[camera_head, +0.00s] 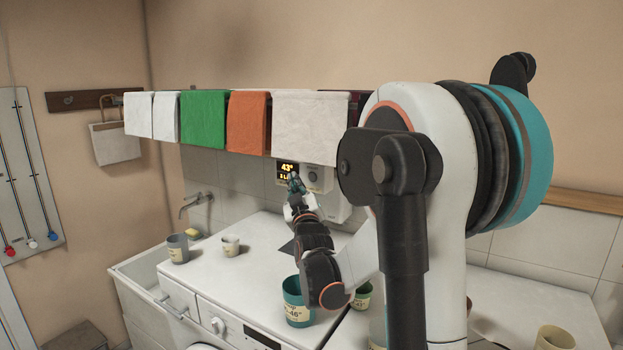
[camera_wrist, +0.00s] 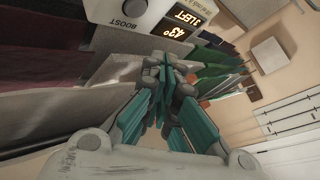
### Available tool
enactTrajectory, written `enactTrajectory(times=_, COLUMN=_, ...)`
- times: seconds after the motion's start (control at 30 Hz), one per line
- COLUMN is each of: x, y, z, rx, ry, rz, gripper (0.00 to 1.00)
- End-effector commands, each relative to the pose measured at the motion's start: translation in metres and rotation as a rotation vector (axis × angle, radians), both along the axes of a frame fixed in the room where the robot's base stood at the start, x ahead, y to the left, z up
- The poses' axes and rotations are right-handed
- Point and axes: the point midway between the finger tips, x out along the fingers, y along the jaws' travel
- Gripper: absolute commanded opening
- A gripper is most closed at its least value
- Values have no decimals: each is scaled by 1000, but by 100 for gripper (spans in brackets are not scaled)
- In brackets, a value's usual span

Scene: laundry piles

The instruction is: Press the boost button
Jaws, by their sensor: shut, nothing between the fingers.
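A white control unit (camera_head: 320,180) hangs on the wall below the hanging cloths. Its dark display (camera_head: 285,170) glows yellow with 43° and a second line; in the wrist view the display (camera_wrist: 180,22) reads 43° and "3 LEFT", upside down. The round grey boost button (camera_wrist: 135,7) shows at the top edge of the wrist view, partly cut off, with the upside-down label BOOST below it. My gripper (camera_head: 293,181) has its teal fingers shut and empty in front of the unit, beside the display. In the wrist view my gripper (camera_wrist: 167,80) is apart from the button.
White, green and orange cloths (camera_head: 247,122) hang above. A sink (camera_head: 140,275) is at left.

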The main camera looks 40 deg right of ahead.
Motion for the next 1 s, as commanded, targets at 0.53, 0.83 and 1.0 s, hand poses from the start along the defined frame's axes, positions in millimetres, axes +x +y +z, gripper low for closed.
enactTrajectory(times=0.53, x=15, y=-43, z=0, rx=0, ry=-1, rz=-1, gripper=0)
enactTrajectory(times=0.83, x=15, y=-43, z=0, rx=0, ry=0, rz=0, gripper=0)
enactTrajectory(times=1.0, x=15, y=-43, z=0, rx=0, ry=0, rz=0, gripper=0)
